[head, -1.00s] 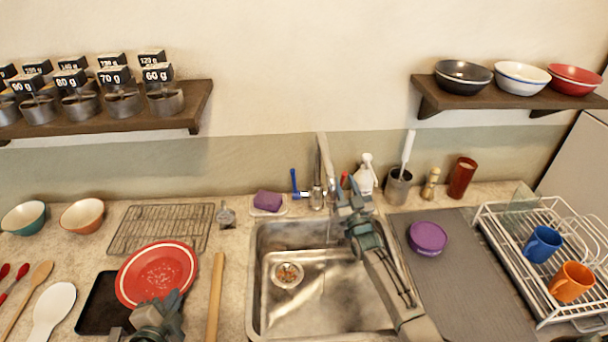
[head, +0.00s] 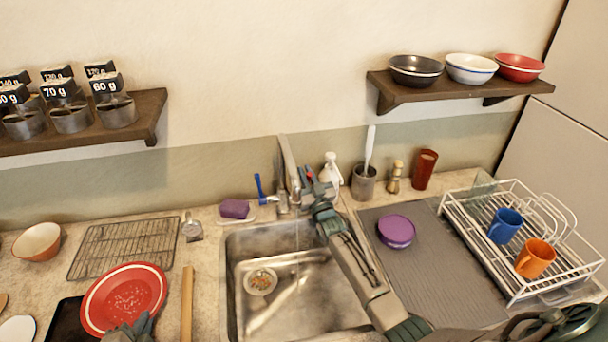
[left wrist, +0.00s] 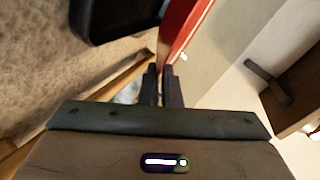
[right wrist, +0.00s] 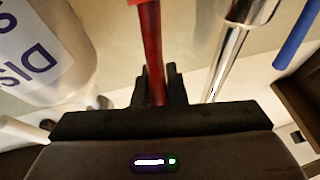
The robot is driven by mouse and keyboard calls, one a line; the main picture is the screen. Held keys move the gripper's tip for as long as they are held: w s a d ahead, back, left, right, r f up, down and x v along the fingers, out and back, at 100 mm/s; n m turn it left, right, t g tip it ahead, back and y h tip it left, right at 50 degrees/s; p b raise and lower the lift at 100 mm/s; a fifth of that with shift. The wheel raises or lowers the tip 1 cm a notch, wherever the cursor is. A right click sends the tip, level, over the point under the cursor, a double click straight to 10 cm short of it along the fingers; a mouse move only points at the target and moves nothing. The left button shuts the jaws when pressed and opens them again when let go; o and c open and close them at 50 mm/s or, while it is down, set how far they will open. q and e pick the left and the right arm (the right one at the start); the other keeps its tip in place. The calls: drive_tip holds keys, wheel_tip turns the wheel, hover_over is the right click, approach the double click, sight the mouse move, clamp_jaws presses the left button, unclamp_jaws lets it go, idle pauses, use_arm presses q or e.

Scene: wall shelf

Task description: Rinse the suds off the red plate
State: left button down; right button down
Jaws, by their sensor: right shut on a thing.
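The red plate (head: 125,292) shows white suds specks on its face. It is at the lower left in the head view, partly over a black tray. My left gripper (head: 135,328) is at its near edge; in the left wrist view its fingers (left wrist: 160,85) are closed on the plate's red rim (left wrist: 175,30). My right gripper (head: 316,188) is at the tap (head: 288,160), behind the sink (head: 290,325). In the right wrist view its fingers (right wrist: 158,85) are shut on the red tap lever (right wrist: 151,45). A faint vertical streak shows below the spout; whether it is water is unclear.
A blue tap lever (head: 260,187) and a purple sponge (head: 235,209) are left of the tap. A rolling pin (head: 187,305) lies between plate and sink. A soap bottle (head: 331,178) stands right of the tap. A dish rack (head: 515,290) is at the right. The basin is mostly clear.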

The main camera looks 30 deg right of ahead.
use_arm(q)
drive_tip(key=shift+r+p, duration=0.65)
drive_tip(key=shift+r, duration=0.1)
use_arm(e)
drive_tip(key=shift+w+d+r+g, duration=0.1)
drive_tip(key=shift+w+r+g, duration=0.2)
drive_tip(key=shift+r, duration=0.05)
drive_tip(key=shift+w+g+p, duration=0.3)
drive_tip(key=shift+g+p, duration=0.1)
drive_tip(key=shift+w+d+f+m+g, duration=0.15)
drive_tip(key=shift+w+f+m+g, duration=0.2)
drive_tip(key=shift+g, duration=0.15)
use_arm(q)
drive_tip(key=shift+r, duration=0.6)
use_arm(e)
drive_tip(key=shift+r, duration=0.1)
drive_tip(key=c, duration=1.5)
unclamp_jaws()
drive_tip(key=s, duration=0.4)
drive_tip(key=s+f, duration=0.1)
drive_tip(key=s, duration=0.3)
drive_tip(key=s+f, duration=0.1)
drive_tip(key=s, duration=0.2)
drive_tip(key=shift+s+a+f, duration=0.15)
drive_tip(key=shift+s+a, duration=0.2)
drive_tip(key=shift+s, duration=0.05)
